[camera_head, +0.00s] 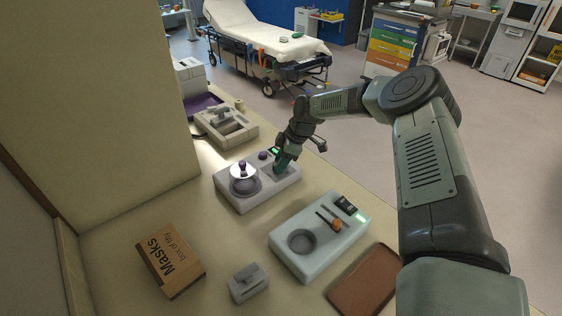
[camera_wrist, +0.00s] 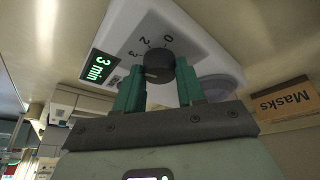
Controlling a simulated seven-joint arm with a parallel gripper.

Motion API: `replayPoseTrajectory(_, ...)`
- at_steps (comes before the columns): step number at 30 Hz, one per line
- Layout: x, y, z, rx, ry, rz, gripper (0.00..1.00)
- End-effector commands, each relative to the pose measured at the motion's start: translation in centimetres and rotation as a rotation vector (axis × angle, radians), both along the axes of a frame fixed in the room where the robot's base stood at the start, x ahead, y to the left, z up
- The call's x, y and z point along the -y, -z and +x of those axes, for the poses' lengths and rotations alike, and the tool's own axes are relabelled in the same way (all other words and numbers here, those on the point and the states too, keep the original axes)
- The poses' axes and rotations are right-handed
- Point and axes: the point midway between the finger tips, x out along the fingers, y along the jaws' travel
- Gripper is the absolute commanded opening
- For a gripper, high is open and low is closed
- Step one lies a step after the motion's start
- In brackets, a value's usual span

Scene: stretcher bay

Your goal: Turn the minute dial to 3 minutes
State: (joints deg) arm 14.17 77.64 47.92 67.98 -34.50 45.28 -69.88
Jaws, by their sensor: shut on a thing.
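The minute dial (camera_wrist: 159,66) is a dark round knob on a pale device, with printed numbers around it. The green display (camera_wrist: 101,66) beside it reads "3 min". My gripper (camera_wrist: 160,88) has its green fingers on either side of the dial and is shut on it. I cannot make out the dial's pointer mark. In the camera_head view the device (camera_head: 229,196) sits on the counter, and my gripper (camera_head: 281,165) comes down on its right part, hiding the dial. A silver lidded pot (camera_head: 244,182) with a purple knob sits in the device's left part.
A Masks box (camera_head: 170,260), a small grey box (camera_head: 248,283) and a brown tray (camera_head: 362,283) lie nearby. Another device (camera_head: 240,133) stands behind. A wall (camera_head: 100,110) bounds the left.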

Motion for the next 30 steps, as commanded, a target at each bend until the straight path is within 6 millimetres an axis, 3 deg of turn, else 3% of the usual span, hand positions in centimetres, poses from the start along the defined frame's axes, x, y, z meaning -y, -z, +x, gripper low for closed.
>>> replayPoseTrajectory(10, 0.10, 0.06, 0.15, 0.002, -0.111, -0.003, 0.08)
replayPoseTrajectory(24, 0.15, 0.10, 0.18, 0.003, -0.122, -0.004, 0.08)
replayPoseTrajectory(25, 0.14, 0.11, 0.18, 0.003, -0.122, -0.004, 0.42)
replayPoseTrajectory(30, 0.10, 0.08, 0.15, 0.002, -0.122, -0.003, 0.64)
